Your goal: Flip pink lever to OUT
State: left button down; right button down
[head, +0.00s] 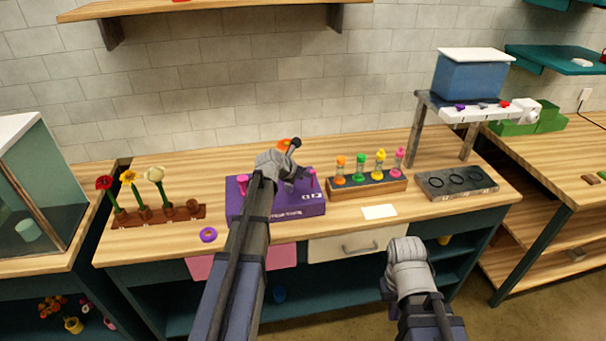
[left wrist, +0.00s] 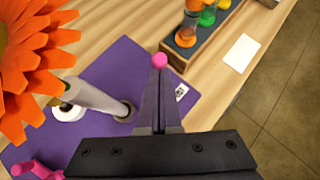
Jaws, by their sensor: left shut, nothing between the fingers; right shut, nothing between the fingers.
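A purple box (head: 275,206) stands on the middle workbench, with a pink lever (head: 312,176) at its right end and another pink part (head: 242,184) at its left. My left gripper (head: 300,182) is shut and empty over the box, close to the right lever. In the left wrist view, a round pink knob (left wrist: 160,62) shows right at the tips of my left gripper (left wrist: 159,72); I cannot tell whether they touch. The lever's shaft is hidden behind the fingers. The lever's setting cannot be read. My right arm is low in front of the bench; its fingers are hidden.
An orange flower (left wrist: 32,68) stands beside my left gripper, its pale stem (left wrist: 95,97) in the box. A wooden rack of coloured tubes (head: 368,187) stands close on the right. A white card (head: 379,212) and purple ring (head: 208,235) lie near the front edge.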

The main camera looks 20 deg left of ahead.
pick_arm(q)
jog(key=shift+r, duration=0.1)
jog(key=shift+r+p, duration=0.75)
jog(key=shift+p, duration=0.1)
jog(key=s+d+p+v, duration=0.1)
jog(key=p+v, duration=0.7)
jog(key=v, duration=0.5)
jog(key=shift+f, duration=0.3)
